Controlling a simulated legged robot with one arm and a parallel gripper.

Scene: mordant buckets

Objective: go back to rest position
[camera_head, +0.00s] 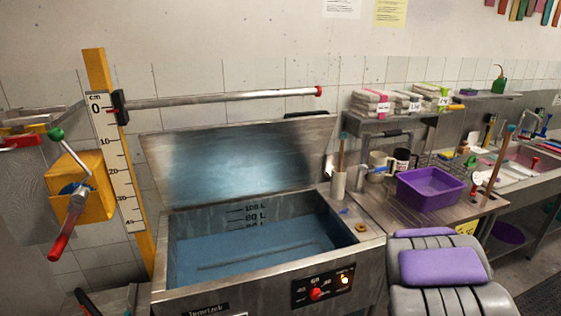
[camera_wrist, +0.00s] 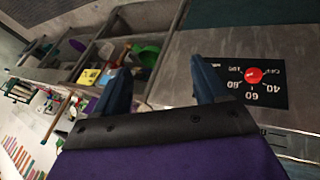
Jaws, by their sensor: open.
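My gripper (camera_wrist: 162,66) shows in the wrist view with its two dark blue fingers spread apart and nothing between them. Behind it in that view are a steel front with a dark dial panel (camera_wrist: 270,88) and its red knob (camera_wrist: 253,75), and a shelf of containers. The grey and purple part at the lower right of the head view looks like my own arm; the gripper fingers are not seen there.
A steel tank (camera_head: 215,290) of blue liquid stands ahead with its lid (camera_head: 240,160) raised. A purple basin (camera_head: 432,188) sits on the bench to its right. A yellow measuring post (camera_head: 125,190) and a yellow crank box (camera_head: 85,190) are at left.

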